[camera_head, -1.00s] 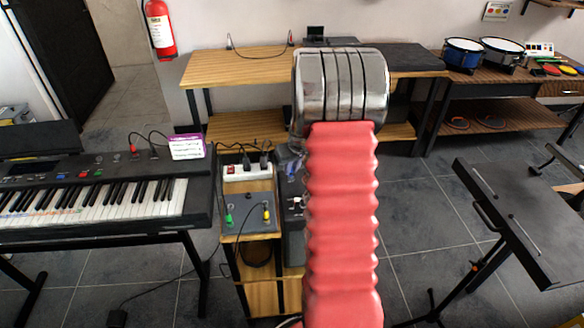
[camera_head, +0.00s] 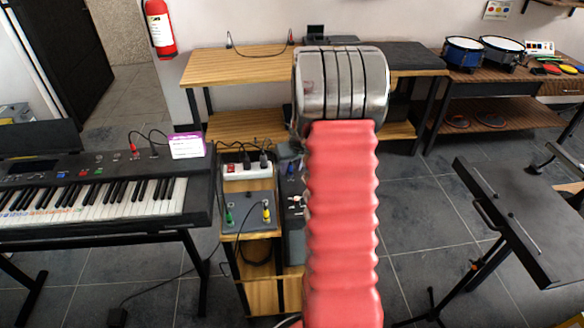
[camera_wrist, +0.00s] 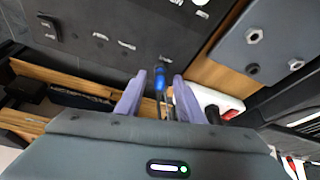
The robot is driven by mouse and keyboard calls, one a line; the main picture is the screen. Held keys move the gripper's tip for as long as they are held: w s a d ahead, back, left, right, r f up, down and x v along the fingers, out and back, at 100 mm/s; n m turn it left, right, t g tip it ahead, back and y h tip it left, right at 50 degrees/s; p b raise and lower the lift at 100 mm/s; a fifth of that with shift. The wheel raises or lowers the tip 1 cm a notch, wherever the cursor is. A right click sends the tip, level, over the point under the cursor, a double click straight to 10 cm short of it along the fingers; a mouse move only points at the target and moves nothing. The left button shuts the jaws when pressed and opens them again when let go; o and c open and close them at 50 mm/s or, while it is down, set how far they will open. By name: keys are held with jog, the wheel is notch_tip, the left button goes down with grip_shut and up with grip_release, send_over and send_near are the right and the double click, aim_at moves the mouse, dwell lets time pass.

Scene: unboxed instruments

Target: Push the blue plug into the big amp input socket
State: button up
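The blue plug (camera_wrist: 160,80) shows in the wrist view, pointing toward the dark amp panel (camera_wrist: 110,20). My gripper (camera_wrist: 158,76) has its two purple fingers spread, one on each side of the plug, with gaps visible on both sides. A thin grey stretch runs back from the plug between the fingers. Whether the plug's tip sits in a socket or only stands before the panel cannot be told. In the head view, a small blue spot (camera_head: 290,168) shows at the top of the dark amp (camera_head: 294,225), partly hidden by my arm.
A grey box (camera_head: 250,211) with green and yellow plugs stands left of the amp; its panel (camera_wrist: 275,40) shows at right in the wrist view. A white power strip (camera_head: 248,171) lies behind it. A keyboard (camera_head: 95,195) is at left, a black stand (camera_head: 520,225) at right.

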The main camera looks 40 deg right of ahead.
jog(key=v, duration=1.3)
jog(key=shift+s+r, duration=0.2)
jog(key=shift+r, duration=0.05)
jog(key=shift+a, duration=0.15)
jog(key=s+a+r+n, duration=0.1)
jog(key=s+a+r, duration=0.2)
jog(key=s+a, duration=0.3)
jog(key=s+a+r+n+t+y, duration=0.1)
jog(key=s+a+r, duration=0.3)
jog(key=a, duration=1.3)
jog(key=s+a+r+n, duration=0.1)
jog(key=s+a+r, duration=0.2)
jog(key=s+a, duration=0.6)
jog(key=a, duration=0.3)
jog(key=shift+r+n, duration=0.2)
jog(key=shift+n, duration=0.2)
jog(key=shift+a, duration=0.1)
jog(key=shift+c, duration=0.5)
